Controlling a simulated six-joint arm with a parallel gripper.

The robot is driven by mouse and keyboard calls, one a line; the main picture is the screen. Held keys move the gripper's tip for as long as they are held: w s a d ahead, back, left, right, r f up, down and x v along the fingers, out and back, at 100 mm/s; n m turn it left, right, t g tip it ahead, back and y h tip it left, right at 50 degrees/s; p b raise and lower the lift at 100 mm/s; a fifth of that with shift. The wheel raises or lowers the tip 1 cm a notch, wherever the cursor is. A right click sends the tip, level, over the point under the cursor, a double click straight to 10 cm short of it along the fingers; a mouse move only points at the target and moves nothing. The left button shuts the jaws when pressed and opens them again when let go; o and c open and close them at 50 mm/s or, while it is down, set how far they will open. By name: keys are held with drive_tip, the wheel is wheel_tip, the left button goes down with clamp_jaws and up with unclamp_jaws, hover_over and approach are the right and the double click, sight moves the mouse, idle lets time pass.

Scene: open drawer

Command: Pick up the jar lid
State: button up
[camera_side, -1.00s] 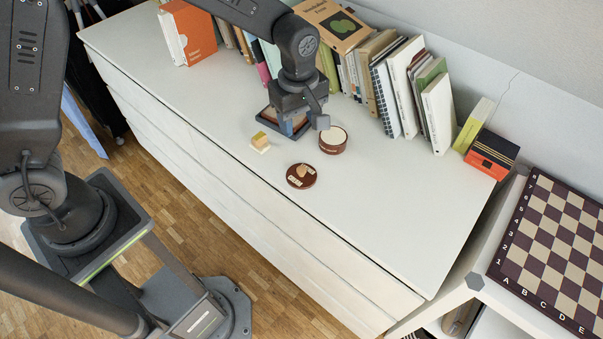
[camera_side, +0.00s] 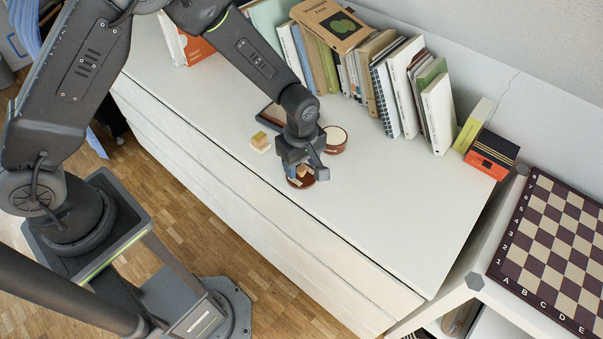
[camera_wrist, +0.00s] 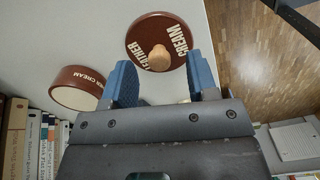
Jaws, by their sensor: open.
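The jar lid (camera_wrist: 140,30) is a round brown disc with cream lettering and a light wooden knob (camera_wrist: 158,58) in its middle. It lies flat on the white dresser top, and my gripper partly hides the lid in the side view (camera_side: 294,183). My gripper (camera_wrist: 164,68) is open, its two blue-padded fingers apart, with nothing held. In the wrist view the knob shows just beyond the fingertips, roughly centred between them. In the side view my gripper (camera_side: 305,172) is directly over the lid; the exact height gap is unclear.
The open brown jar (camera_side: 335,142) stands close behind the gripper, also seen in the wrist view (camera_wrist: 75,98). Books (camera_side: 400,85) line the wall.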

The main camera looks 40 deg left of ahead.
wheel_tip(320, 180, down, 2)
clamp_jaws()
idle(0.6)
drive_tip(key=shift+r, duration=0.1)
